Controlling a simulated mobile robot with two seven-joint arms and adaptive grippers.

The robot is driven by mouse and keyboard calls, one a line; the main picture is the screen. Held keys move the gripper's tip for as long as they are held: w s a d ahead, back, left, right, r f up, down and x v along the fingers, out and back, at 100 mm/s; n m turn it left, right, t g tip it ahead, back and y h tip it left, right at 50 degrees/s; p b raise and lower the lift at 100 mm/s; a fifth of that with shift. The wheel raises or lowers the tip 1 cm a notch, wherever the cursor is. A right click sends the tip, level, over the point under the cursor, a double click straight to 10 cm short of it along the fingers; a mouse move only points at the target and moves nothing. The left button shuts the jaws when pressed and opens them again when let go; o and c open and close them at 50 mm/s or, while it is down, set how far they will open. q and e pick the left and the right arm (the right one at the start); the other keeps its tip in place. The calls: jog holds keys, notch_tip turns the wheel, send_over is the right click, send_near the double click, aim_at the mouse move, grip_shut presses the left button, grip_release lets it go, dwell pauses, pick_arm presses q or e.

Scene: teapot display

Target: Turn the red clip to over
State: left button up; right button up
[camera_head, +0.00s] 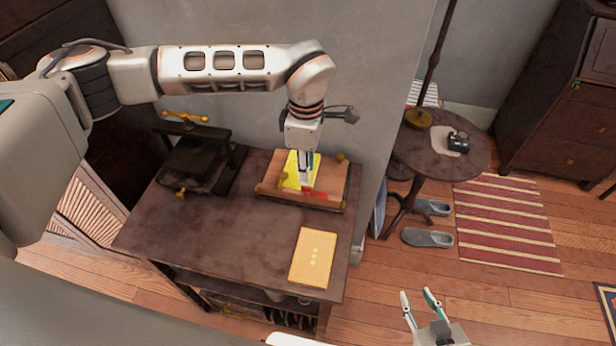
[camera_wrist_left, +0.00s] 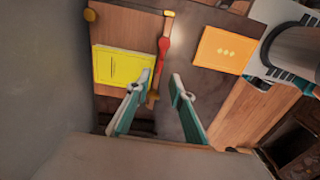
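The red clip (camera_head: 321,195) lies along the front wooden bar of a slanted wooden board (camera_head: 332,178) on the dark table. In the left wrist view, the red clip (camera_wrist_left: 162,54) shows as a red piece along the bar. A yellow booklet (camera_head: 293,171) rests on the board. My left gripper (camera_head: 306,183) points down over the board, close to the clip. In the left wrist view its fingers (camera_wrist_left: 157,84) are apart, with the bar's end between them and the clip beyond the tips. Contact cannot be told. My right gripper (camera_head: 420,298) is open and empty, away from the table.
An orange book (camera_head: 313,257) lies on the table (camera_head: 232,236) in front of the board. A dark press with brass handles (camera_head: 195,161) stands to the left. A wall is behind the board. A round side table (camera_head: 468,172) stands to the right. The table's front left is clear.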

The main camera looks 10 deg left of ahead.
aim_at(307, 187)
pick_arm(q)
jog(key=shift+f, duration=2.85)
grip_shut()
